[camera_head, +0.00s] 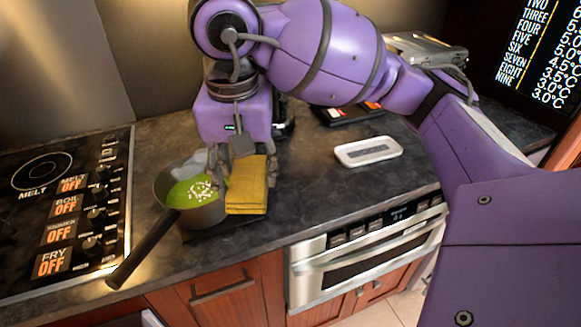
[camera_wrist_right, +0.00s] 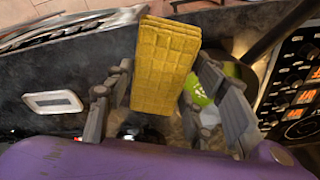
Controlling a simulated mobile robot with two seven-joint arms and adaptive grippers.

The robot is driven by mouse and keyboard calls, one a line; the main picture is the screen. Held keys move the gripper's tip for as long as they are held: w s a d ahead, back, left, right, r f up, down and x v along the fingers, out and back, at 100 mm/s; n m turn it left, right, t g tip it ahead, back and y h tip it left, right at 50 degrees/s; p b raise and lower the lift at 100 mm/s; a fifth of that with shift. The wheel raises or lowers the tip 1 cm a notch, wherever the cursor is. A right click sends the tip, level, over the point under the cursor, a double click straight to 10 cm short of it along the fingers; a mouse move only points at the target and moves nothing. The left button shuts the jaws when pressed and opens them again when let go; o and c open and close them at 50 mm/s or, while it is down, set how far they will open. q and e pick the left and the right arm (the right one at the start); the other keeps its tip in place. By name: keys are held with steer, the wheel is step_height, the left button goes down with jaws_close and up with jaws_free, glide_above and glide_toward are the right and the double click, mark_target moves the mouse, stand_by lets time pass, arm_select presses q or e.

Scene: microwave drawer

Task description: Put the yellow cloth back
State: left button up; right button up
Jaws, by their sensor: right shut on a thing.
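The yellow cloth (camera_head: 247,186) is folded into a block. It hangs upright at the counter's front part, just right of the pot. My right gripper (camera_head: 233,170) comes down from above and is shut on the cloth's upper part. In the right wrist view the cloth (camera_wrist_right: 165,62) stands between the two grey fingers of the gripper (camera_wrist_right: 165,100). I cannot tell whether the cloth's lower edge touches the counter. My left gripper is not in view.
A dark pot (camera_head: 195,217) with green contents and a long handle stands close left of the cloth. The cooktop (camera_head: 65,190) is further left. A white tray (camera_head: 368,151) lies to the right, with bare counter (camera_head: 310,190) between. The microwave drawer (camera_head: 365,254) below is shut.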

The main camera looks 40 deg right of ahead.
steer(key=w+d+f, duration=0.1)
steer(key=d+f, duration=0.1)
steer(key=d, duration=0.1)
steer(key=w+d+f, duration=0.1)
steer(key=d+f, duration=0.2)
steer(key=d, duration=0.1)
steer(key=w+d+f+p, duration=0.1)
steer(key=d+f, duration=0.2)
steer(key=d, duration=0.1)
steer(key=shift+d+f, duration=0.3)
steer(key=shift+f, duration=0.05)
steer(key=f, duration=0.3)
steer(key=shift+w+d+f, duration=0.15)
steer(key=shift+d+f, duration=0.15)
steer(key=shift+f, duration=0.1)
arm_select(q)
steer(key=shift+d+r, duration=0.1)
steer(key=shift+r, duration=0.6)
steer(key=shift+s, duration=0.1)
arm_select(e)
steer(key=shift+f, duration=0.2)
steer(key=o, duration=1.1)
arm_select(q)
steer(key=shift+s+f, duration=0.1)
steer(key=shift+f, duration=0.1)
